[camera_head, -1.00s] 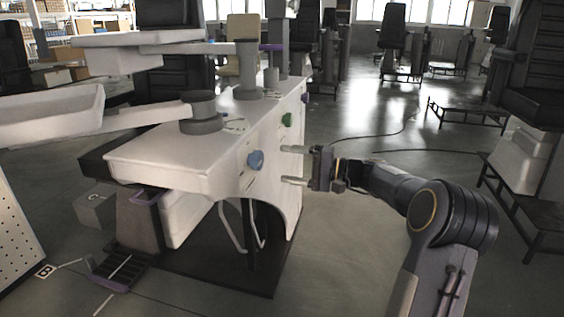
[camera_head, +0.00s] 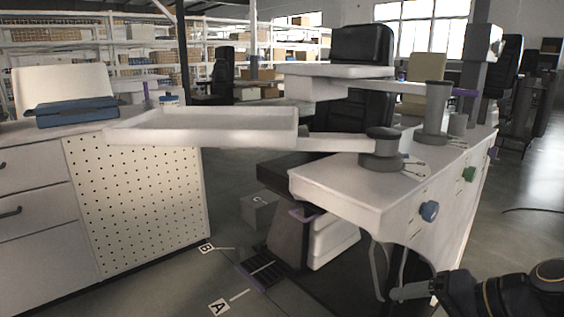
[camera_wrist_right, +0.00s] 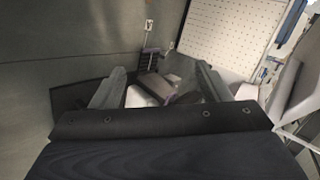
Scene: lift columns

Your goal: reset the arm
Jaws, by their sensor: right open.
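My right arm (camera_head: 500,292) comes in at the lower right of the head view. Its gripper (camera_head: 398,292) points left, beside the lower front of the white unit (camera_head: 340,192) with blue and green knobs. In the right wrist view the two fingers of my right gripper (camera_wrist_right: 158,80) stand wide apart. Nothing is held between them. Beyond them I see the floor and a dark, purple-edged foot piece (camera_wrist_right: 155,88). My left arm and gripper are in no view.
A white tray (camera_head: 200,140) on a swing arm reaches left from the unit. A cabinet with a perforated side panel (camera_head: 135,200) stands at left, a blue case (camera_head: 78,112) on top. A grey box (camera_head: 259,211) is on the floor. Open floor lies at the right.

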